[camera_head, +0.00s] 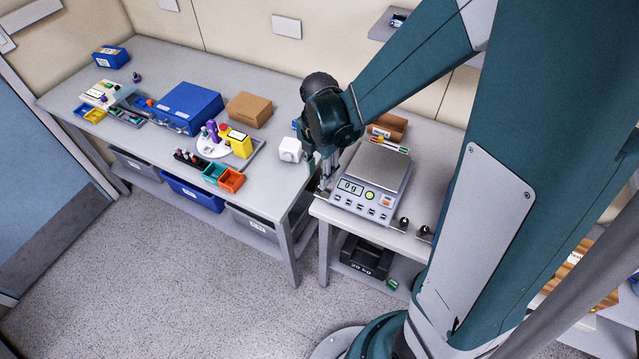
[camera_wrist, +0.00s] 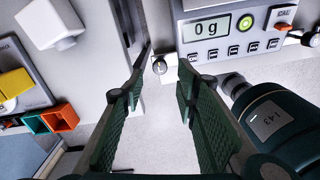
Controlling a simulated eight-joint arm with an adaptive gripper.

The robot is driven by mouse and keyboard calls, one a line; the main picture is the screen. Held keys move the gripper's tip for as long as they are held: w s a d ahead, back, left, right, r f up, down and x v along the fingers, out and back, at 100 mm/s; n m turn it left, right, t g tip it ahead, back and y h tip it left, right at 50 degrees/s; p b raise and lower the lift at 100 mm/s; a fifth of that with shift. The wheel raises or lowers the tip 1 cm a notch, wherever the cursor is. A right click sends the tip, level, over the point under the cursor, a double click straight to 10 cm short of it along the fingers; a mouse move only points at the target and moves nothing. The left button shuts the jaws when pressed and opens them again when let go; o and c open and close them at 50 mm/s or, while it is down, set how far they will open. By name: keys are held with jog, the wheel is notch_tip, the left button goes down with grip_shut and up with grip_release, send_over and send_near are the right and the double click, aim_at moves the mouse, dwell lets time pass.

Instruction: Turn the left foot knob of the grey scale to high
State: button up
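The grey scale (camera_head: 381,166) stands on the right-hand table, its front panel showing "0 g"; the panel also appears at the top of the wrist view (camera_wrist: 218,27). The left foot knob (camera_wrist: 160,66) is a small shiny ball beside the scale's front left corner. In the head view my gripper mostly hides it. My gripper (camera_head: 324,184) points down beside that corner. In the wrist view its green padded fingers (camera_wrist: 162,78) are open, with the knob showing in the gap near the tips. I cannot tell whether they touch it. A dark right foot knob (camera_head: 403,222) shows at the scale's front right.
A white cube (camera_head: 290,150) sits on the left table near my gripper. A cardboard box (camera_head: 388,126) and small coloured items lie behind the scale. Another dark knob (camera_head: 424,231) is further right. A narrow gap separates the two tables.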

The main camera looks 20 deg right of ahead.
jog(key=shift+f, duration=2.7)
jog(key=shift+c, duration=0.7)
jog(key=c, duration=0.8)
